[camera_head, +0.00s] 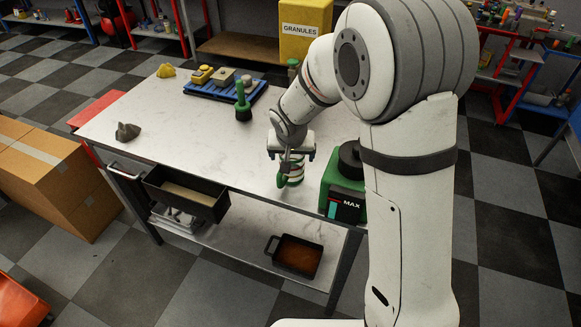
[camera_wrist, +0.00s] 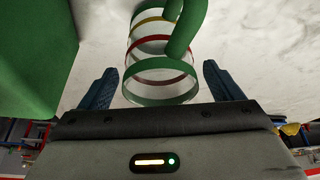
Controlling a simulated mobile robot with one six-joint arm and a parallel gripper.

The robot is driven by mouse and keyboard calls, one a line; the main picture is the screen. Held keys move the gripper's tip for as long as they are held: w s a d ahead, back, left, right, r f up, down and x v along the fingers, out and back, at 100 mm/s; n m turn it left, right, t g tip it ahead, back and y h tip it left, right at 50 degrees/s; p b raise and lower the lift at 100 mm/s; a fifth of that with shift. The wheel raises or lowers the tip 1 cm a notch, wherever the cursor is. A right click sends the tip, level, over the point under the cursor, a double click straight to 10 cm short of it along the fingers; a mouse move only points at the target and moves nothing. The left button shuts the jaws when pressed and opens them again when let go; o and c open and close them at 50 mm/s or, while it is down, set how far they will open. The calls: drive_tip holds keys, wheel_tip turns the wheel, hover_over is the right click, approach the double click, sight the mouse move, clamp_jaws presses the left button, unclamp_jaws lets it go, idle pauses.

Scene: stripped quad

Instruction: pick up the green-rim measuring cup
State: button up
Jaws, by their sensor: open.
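The green-rim measuring cup (camera_wrist: 160,93) is a clear cup with green, red and yellow bands and a green handle (camera_wrist: 186,28). In the wrist view it lies between the two blue fingers of my gripper (camera_wrist: 162,88), with a visible gap on each side. In the head view the cup (camera_head: 291,178) stands on the table near its right front part, just below my gripper (camera_head: 291,158), which partly hides it. My gripper is open and its fingers straddle the cup without visible contact.
A green and black machine marked MAX (camera_head: 343,190) stands close to the right of the cup. A green bottle-like item (camera_head: 243,105) and a blue tray (camera_head: 226,88) are further back. A grey lump (camera_head: 128,132) lies at left. The tabletop's middle is clear. An open drawer (camera_head: 187,192) juts out in front.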

drive_tip(key=shift+x, duration=0.85)
drive_tip(key=shift+c, duration=0.3)
drive_tip(key=c, duration=1.1)
